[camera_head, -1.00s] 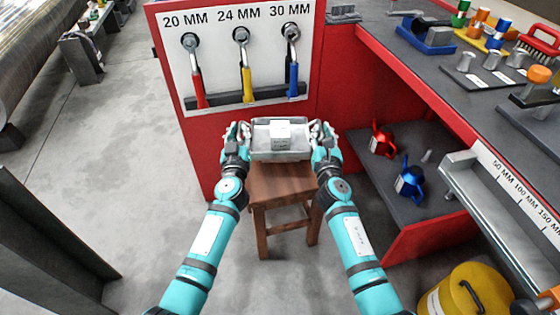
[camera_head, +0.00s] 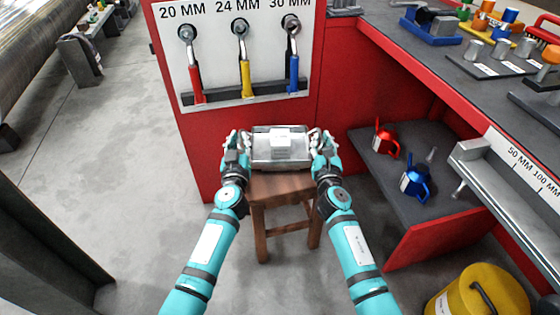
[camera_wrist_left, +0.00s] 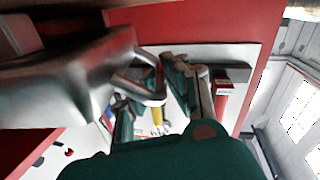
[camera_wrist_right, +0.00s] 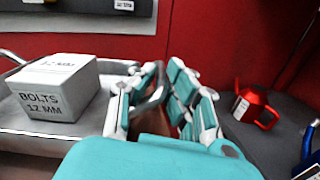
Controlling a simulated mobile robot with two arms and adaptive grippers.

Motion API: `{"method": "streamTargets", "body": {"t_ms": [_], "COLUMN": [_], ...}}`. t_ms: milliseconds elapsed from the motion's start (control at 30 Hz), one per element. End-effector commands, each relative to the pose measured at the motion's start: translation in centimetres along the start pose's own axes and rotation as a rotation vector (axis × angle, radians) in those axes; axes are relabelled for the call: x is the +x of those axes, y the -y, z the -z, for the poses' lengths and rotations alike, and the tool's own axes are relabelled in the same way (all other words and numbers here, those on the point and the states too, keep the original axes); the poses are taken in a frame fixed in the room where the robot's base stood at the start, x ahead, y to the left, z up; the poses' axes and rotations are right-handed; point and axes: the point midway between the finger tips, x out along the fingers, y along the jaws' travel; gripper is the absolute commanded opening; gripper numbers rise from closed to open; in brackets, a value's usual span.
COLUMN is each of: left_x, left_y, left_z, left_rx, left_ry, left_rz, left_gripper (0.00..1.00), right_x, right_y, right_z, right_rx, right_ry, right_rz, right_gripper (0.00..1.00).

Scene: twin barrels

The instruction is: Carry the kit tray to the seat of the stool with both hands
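The kit tray (camera_head: 256,160) is a shallow grey metal tray, level, with a white box marked BOLTS 12 MM (camera_wrist_right: 58,90) in it. It is between my two grippers, over the rear of the wooden stool's seat (camera_head: 284,187). I cannot tell whether it touches the seat. My left gripper (camera_head: 241,142) is at the tray's left handle, which shows between its fingers in the left wrist view (camera_wrist_left: 150,90). My right gripper (camera_head: 317,142) is at the right handle, which shows between its fingers in the right wrist view (camera_wrist_right: 153,98). Both look closed on the handles.
A red panel with several hanging wrenches (camera_head: 244,75) stands behind the stool. Right of the stool, a low shelf (camera_head: 385,178) holds a red can (camera_head: 386,140) and a blue can (camera_head: 414,183). A yellow bin (camera_head: 480,295) stands front right. Floor at left is clear.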

Motion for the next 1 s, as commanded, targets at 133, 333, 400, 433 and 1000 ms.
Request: {"method": "streamTargets", "body": {"t_ms": [133, 333, 400, 433, 1000], "left_x": [0.08, 0.04, 0.02, 0.02, -0.16], "left_y": [0.77, 0.56, 0.47, 0.44, 0.14], "left_z": [0.16, 0.11, 0.08, 0.08, 0.06], "left_rx": [0.003, 0.002, 0.002, 0.002, 0.0], "left_ry": [0.0, 0.001, 0.001, 0.001, 0.001], "left_rz": [0.016, 0.012, 0.01, 0.01, 0.004], "left_gripper": [0.33, 0.33, 0.33, 0.36, 0.72], "right_x": [0.05, 0.05, 0.04, 0.04, 0.01], "right_y": [0.67, 0.45, 0.34, 0.3, 0.02], "right_z": [-0.2, -0.25, -0.23, -0.23, -0.18], "right_rx": [-0.003, -0.002, -0.001, -0.001, 0.001], "right_ry": [0.001, 0.001, 0.001, 0.001, 0.001], "right_rz": [0.014, 0.01, 0.007, 0.007, 0.001], "right_gripper": [0.33, 0.33, 0.33, 0.33, 0.33]}}
